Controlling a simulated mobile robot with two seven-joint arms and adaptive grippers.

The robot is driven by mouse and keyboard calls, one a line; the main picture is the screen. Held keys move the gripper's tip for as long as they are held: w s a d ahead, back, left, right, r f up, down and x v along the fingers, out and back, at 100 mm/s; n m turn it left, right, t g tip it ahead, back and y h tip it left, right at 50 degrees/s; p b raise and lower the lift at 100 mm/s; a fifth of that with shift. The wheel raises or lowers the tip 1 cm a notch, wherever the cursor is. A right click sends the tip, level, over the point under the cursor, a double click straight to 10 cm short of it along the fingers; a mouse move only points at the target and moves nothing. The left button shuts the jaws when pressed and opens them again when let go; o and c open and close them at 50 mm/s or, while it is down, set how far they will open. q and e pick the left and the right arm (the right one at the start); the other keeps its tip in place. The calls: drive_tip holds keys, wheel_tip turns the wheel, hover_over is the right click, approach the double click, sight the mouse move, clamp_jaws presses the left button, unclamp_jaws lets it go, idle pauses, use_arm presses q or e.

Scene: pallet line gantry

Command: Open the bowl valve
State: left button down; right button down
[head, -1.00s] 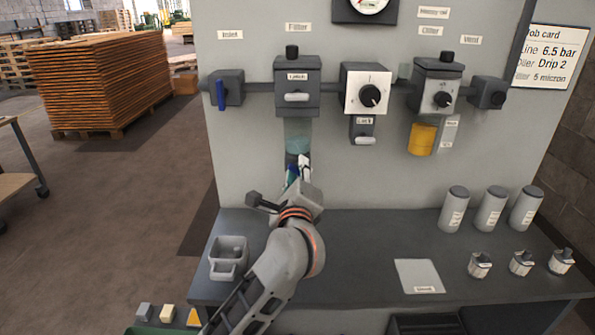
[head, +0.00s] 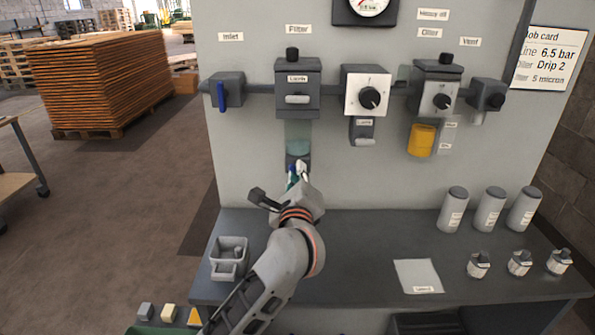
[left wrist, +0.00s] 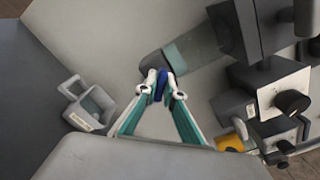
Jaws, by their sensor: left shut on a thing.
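The filter (head: 297,88) hangs on the pipe line of the grey panel, with its translucent teal bowl (head: 298,136) below it. The bowl also shows in the left wrist view (left wrist: 193,50), ending in a grey bottom part (left wrist: 154,64). A small blue valve handle (left wrist: 161,84) sits at that bottom end. My left gripper (left wrist: 162,90) is shut on this blue handle, one fingertip on each side. In the head view my left gripper (head: 298,176) is just under the bowl and mostly hides the handle. My right gripper is not in view.
A blue-levered inlet valve (head: 224,92), a regulator (head: 366,90) and an oiler with a yellow bowl (head: 421,141) share the line. A grey holder (head: 228,264) stands on the bench's left. Grey cylinders (head: 490,209) and small knobbed parts (head: 520,264) stand right. The middle bench is mostly clear.

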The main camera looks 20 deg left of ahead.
use_arm(q)
drive_tip(key=shift+m+p, duration=0.45)
drive_tip(key=shift+m, duration=0.35)
drive_tip(key=m+p, duration=0.4)
drive_tip(key=m, duration=0.1)
drive_tip(key=shift+m+p, duration=1.05)
drive_tip(key=shift+m, duration=0.25)
drive_tip(key=shift+f, duration=0.1)
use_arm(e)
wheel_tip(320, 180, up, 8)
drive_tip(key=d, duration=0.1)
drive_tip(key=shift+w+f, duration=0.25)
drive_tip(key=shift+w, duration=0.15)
use_arm(q)
drive_tip(key=c, duration=2.1)
unclamp_jaws()
drive_tip(key=shift+c, duration=0.2)
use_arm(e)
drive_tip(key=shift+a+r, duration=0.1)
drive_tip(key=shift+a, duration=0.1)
